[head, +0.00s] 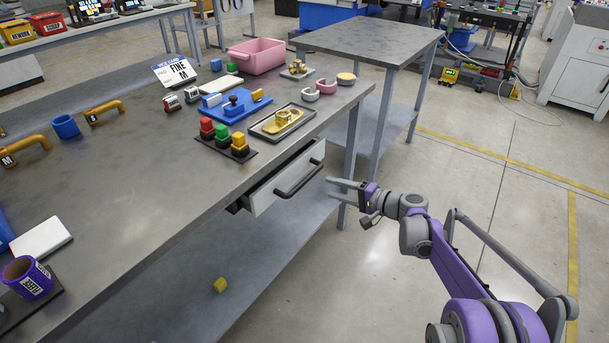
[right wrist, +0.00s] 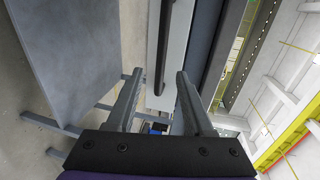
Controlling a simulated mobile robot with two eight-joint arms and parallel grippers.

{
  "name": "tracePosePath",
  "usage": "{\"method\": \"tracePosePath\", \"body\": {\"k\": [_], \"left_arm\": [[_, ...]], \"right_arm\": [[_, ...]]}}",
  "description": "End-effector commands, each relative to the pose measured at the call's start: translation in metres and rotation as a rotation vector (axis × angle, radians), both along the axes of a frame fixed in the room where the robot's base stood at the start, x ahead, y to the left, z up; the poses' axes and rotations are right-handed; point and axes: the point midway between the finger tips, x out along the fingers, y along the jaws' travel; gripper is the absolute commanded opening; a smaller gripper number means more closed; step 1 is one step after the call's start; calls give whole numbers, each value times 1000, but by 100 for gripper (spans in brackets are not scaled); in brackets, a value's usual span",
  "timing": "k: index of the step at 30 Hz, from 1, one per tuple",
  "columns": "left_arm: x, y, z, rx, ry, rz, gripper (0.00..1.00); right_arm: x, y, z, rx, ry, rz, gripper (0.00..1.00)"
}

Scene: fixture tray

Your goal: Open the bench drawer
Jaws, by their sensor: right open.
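The bench drawer (head: 262,196) has a pale front under the bench top's right edge. The front appears to stand slightly out from the bench; I cannot tell exactly how far. Its dark bar handle (head: 300,180) runs along the front. In the right wrist view the handle (right wrist: 163,45) lines up with the gap between my fingers, over the light drawer front (right wrist: 181,50). My right gripper (head: 336,187) is open and empty, to the right of the handle and apart from it. Its fingers also show in the right wrist view (right wrist: 160,75). My left gripper is out of view.
The grey workbench (head: 130,185) carries a button block (head: 223,140), a fixture tray (head: 300,129), a blue fixture (head: 235,105) and a pink bin (head: 256,55). A lower shelf (head: 190,280) holds a yellow cube (head: 220,285). Floor right of the drawer is clear.

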Motion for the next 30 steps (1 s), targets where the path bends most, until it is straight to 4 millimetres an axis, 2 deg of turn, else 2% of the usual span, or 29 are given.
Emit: {"method": "tracePosePath", "body": {"k": [5, 18, 24, 30], "left_arm": [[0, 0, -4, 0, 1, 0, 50], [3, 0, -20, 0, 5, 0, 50], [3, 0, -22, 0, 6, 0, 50], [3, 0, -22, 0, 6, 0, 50]], "right_arm": [[10, 12, -4, 8, -2, 0, 52], [55, 73, -20, 7, -1, 0, 52], [63, 84, -22, 7, -1, -1, 52], [63, 85, -22, 6, -1, -2, 52]]}}
